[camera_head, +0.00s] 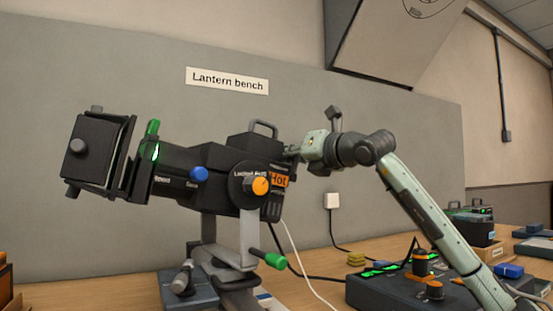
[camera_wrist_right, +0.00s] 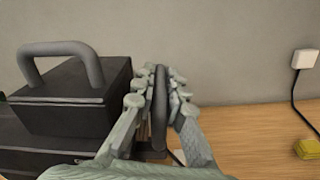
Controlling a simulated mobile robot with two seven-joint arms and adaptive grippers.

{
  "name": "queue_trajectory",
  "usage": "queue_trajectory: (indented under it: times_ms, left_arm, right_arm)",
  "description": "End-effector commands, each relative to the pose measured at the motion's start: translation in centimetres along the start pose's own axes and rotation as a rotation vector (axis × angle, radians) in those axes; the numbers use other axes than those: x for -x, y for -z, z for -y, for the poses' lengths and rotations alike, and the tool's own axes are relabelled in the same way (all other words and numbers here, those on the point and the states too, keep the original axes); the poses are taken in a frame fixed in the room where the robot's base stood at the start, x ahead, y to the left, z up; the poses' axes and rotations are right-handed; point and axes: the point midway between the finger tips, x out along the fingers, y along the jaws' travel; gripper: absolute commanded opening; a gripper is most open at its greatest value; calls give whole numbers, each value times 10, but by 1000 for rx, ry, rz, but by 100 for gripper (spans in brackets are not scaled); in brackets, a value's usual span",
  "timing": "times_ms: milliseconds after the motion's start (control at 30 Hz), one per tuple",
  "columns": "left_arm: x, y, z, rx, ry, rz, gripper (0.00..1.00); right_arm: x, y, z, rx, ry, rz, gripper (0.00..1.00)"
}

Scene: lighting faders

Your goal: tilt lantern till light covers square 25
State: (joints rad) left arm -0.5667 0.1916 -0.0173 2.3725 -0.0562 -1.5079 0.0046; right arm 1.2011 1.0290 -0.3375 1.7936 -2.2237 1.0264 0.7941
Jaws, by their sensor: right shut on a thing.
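The black lantern (camera_head: 215,170) sits in a grey yoke on the bench, its lens end with black flaps (camera_head: 97,150) pointing left and tipped slightly upward. It has an orange knob (camera_head: 261,186) at its pivot, a blue knob and a green lever. My right gripper (camera_head: 291,153) is at the lantern's rear end. In the right wrist view its fingers (camera_wrist_right: 160,100) are closed around a dark upright handle (camera_wrist_right: 159,112) beside the lantern's housing (camera_wrist_right: 75,100). Square 25 and the patch of light cannot be made out. My left gripper is out of view.
A control box (camera_head: 385,292) with green-lit strips and orange-topped knobs stands on the bench at right, below my right arm. A white cable hangs under the lantern. A yellow block (camera_head: 356,258) lies near the wall socket (camera_head: 331,201). A large panel (camera_head: 395,40) hangs above.

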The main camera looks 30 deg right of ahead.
Motion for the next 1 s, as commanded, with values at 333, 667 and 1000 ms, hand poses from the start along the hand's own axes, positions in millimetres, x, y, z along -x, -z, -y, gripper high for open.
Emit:
queue_trajectory:
  times_ms: [333, 667, 1000]
  left_arm:
    - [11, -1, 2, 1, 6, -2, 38]
    - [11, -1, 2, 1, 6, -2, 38]
    - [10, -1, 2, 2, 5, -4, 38]
  right_arm:
    - [-2, 4, 3, -22, 2, -5, 0]
    - [-1, 4, 2, -21, 0, -4, 20]
    - [24, 3, 3, -17, 2, -2, 20]
